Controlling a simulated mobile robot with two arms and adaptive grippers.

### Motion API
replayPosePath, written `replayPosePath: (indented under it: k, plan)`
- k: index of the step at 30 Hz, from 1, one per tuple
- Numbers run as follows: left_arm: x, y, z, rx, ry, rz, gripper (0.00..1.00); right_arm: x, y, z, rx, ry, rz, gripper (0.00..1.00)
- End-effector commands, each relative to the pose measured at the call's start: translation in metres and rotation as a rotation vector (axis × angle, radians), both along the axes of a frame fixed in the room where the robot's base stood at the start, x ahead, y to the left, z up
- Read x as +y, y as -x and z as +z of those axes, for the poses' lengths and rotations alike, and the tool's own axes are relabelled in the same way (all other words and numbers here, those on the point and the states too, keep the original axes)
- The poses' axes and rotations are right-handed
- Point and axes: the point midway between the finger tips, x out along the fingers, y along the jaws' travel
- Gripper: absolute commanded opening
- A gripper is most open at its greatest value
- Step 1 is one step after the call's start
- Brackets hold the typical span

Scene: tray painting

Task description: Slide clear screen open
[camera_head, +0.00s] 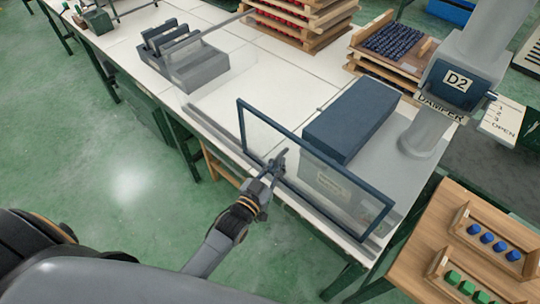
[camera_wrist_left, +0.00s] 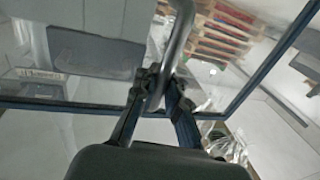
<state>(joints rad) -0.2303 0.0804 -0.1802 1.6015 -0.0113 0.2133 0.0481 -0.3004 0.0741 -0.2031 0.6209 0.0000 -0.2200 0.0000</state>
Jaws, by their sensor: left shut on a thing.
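The clear screen (camera_head: 255,132) is a see-through panel in a dark blue frame, standing upright along the front edge of the white table. A bar handle (camera_head: 282,157) is fixed near its middle. My left gripper (camera_head: 274,172) is at this handle and shut on it. In the left wrist view the grey handle (camera_wrist_left: 178,45) runs up from between the fingers of the gripper (camera_wrist_left: 158,88), with the dark frame (camera_wrist_left: 250,88) behind. A blue box (camera_head: 350,118) stands behind the screen. My right gripper is not in view.
A grey slotted rack (camera_head: 190,68) stands on the table to the left. Stacked wooden trays (camera_head: 300,22) and a grey column marked D2 and DAMPER (camera_head: 425,125) stand behind. A wooden table (camera_head: 420,245) with blue and green pieces is at the right. The table between rack and screen looks clear.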

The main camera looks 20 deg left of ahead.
Motion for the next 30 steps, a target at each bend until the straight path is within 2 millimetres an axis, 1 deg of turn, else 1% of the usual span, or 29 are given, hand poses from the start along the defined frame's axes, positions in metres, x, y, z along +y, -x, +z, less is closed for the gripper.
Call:
replayPosePath:
  k: [1, 11, 12, 15, 25, 28, 30]
  plan:
    - [0.000, 0.003, -0.005, 0.012, -0.003, 0.001, 0.00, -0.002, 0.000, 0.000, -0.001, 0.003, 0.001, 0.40]
    - [0.000, 0.004, -0.007, 0.013, -0.005, 0.001, 0.00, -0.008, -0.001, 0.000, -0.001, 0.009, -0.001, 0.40]
    - [0.000, 0.004, -0.007, 0.014, -0.005, 0.001, 0.15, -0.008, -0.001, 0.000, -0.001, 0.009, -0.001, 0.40]
    - [0.000, 0.003, -0.005, 0.011, -0.004, 0.001, 0.34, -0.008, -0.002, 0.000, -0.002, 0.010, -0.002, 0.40]
    - [0.000, 0.003, -0.003, 0.006, -0.002, 0.000, 0.34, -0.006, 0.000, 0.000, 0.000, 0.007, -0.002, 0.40]
    - [0.001, 0.012, -0.003, 0.007, -0.002, 0.001, 0.34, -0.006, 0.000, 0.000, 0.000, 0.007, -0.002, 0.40]
    - [0.004, 0.023, -0.003, 0.008, -0.003, 0.000, 0.34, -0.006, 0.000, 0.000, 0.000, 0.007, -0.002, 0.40]
